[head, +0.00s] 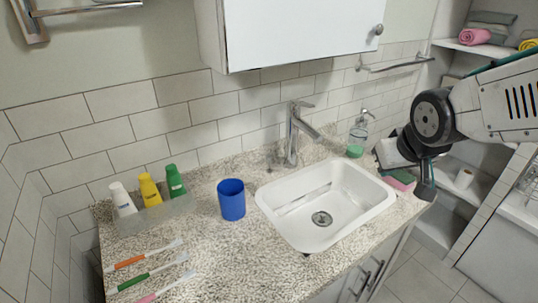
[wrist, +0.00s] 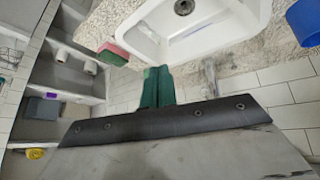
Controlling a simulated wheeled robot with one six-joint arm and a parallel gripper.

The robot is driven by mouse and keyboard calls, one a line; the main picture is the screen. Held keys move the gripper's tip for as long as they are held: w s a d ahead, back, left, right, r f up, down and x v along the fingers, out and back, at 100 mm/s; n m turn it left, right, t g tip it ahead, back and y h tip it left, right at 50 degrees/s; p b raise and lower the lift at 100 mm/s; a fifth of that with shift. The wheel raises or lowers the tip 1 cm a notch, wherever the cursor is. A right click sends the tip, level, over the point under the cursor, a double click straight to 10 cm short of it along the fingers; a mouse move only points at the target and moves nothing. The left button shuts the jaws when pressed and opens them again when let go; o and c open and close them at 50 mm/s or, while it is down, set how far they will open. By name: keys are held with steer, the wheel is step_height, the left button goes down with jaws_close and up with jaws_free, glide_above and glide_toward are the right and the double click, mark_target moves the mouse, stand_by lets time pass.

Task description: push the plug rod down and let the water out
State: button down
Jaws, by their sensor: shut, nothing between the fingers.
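The white sink (head: 376,201) is set in a speckled counter, with a round metal drain (head: 321,218) in its floor. I cannot tell the water level. The chrome faucet (head: 293,135) stands behind the basin. A small thin metal piece beside its base may be the plug rod, but it is too small to be sure. My gripper (head: 427,190) is shut and empty, right of the sink near the counter's right end. In the wrist view its green fingers (wrist: 157,75) are together, with the faucet (wrist: 210,75) and the drain (wrist: 183,7) beyond.
A soap bottle (head: 359,134) stands behind the sink's right corner. A pink and green sponge (head: 400,181) lies by my gripper. A blue cup (head: 231,200), several tubes and toothbrushes are on the left. A white cabinet (head: 295,30) hangs above; a towel bar (head: 395,65) is on the wall.

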steer(key=w+a+f+n+t+y, duration=0.3)
steer(key=w+a+f, duration=0.2)
steer(key=w+a, duration=0.5)
steer(key=n+t+y, duration=0.2)
steer(key=t+y, duration=0.1)
steer(key=y, duration=0.3)
glide_above(269, 160)
steer(key=s+d, duration=0.2)
step_height(269, 160, down, 4)
steer(key=f, duration=0.2)
steer(key=w+f, duration=0.1)
steer(key=shift+a+f, duration=0.2)
steer(key=shift+a, duration=0.05)
steer(key=shift+f, duration=0.45)
